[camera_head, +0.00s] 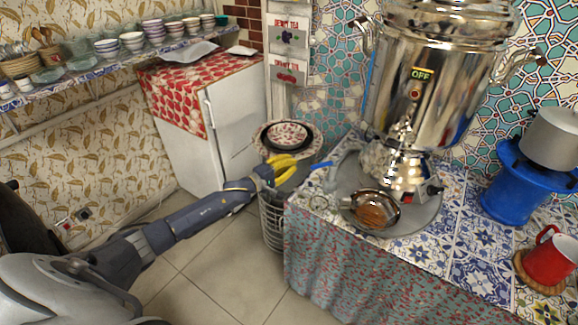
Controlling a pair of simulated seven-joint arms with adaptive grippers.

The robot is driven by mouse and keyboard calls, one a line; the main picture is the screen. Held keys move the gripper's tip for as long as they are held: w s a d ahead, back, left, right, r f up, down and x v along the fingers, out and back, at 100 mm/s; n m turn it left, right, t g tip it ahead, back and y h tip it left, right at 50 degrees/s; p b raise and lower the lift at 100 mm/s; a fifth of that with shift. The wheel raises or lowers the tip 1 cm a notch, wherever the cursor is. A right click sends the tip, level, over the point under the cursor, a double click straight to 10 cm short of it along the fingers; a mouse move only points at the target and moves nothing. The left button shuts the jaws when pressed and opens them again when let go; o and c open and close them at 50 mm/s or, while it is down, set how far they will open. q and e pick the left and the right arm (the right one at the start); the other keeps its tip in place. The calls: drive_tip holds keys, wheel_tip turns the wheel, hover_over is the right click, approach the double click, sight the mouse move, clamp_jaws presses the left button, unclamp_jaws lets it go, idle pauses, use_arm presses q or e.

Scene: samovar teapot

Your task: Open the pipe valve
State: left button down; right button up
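A big shiny samovar (425,85) with an "OFF" sign stands on the tiled table. A thin blue pipe (370,75) shows at its left side. A small blue piece (321,165) sticks out at the table's left back edge; it may be the valve handle, but it is too small to be sure. My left gripper (287,168) has yellow fingers spread apart, with nothing seen between them. My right gripper is not in view.
A metal bowl (377,210) sits on a round tray (425,219) under the samovar. A blue stove (514,190) with a pot (553,138) and a red mug (551,258) stand right. A wire bin (271,222) stands beside the table.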

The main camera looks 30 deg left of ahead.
sight(324, 165)
use_arm(q)
drive_tip(key=w+d, duration=0.3)
drive_tip(key=d, duration=0.2)
drive_tip(key=shift+w+d, duration=0.2)
drive_tip(key=shift+d, duration=0.15)
idle(0.3)
